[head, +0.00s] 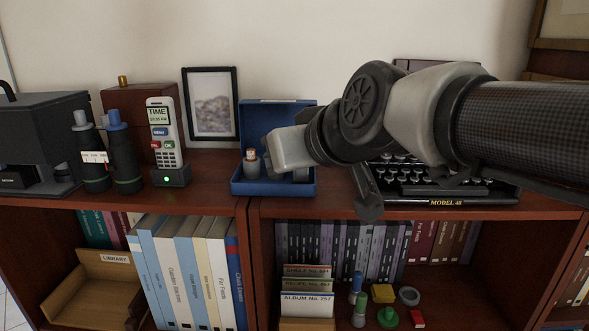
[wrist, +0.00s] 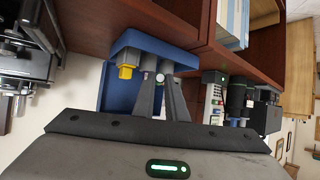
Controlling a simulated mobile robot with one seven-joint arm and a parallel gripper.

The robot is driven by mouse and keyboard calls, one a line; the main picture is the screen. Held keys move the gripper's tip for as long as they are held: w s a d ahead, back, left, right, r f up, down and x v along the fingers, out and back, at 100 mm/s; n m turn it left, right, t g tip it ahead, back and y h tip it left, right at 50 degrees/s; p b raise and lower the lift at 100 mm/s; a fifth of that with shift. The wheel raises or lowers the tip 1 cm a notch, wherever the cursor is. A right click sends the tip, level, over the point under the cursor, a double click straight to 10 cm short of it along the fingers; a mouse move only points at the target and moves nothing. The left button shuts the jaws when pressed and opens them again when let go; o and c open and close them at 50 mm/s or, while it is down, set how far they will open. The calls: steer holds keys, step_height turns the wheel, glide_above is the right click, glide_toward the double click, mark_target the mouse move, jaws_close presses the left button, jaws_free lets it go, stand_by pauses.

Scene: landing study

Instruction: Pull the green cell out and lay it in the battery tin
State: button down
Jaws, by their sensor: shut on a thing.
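The blue tin (head: 236,187) stands open on the upper shelf, its lid raised at the back; it also shows in the wrist view (wrist: 113,95). A grey cylinder with a red and white top (head: 250,160) stands in its left part. In the wrist view a yellow-ended grey piece (wrist: 126,70) is inside the tin. My gripper (wrist: 159,77) is at the tin, its fingers close together on a small thing, seemingly the green cell (wrist: 160,77). Only its pale, greenish round end shows; the rest is hidden. In the head view my arm hides the fingertips and the tin's right part.
A handset (head: 161,130) in its dock and two dark cylinders (head: 122,150) stand left of the tin. A picture frame (head: 211,104) is behind. A typewriter (head: 450,190) is close on the right. Books and small coloured pieces (head: 383,293) fill the lower shelf.

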steer(key=shift+f, duration=0.3)
steer(key=shift+f, duration=0.5)
steer(key=c, duration=1.7)
jaws_free()
steer(key=shift+p+v, duration=1.9)
steer(key=shift+v, duration=6.8)
steer(key=shift+d+f, duration=0.1)
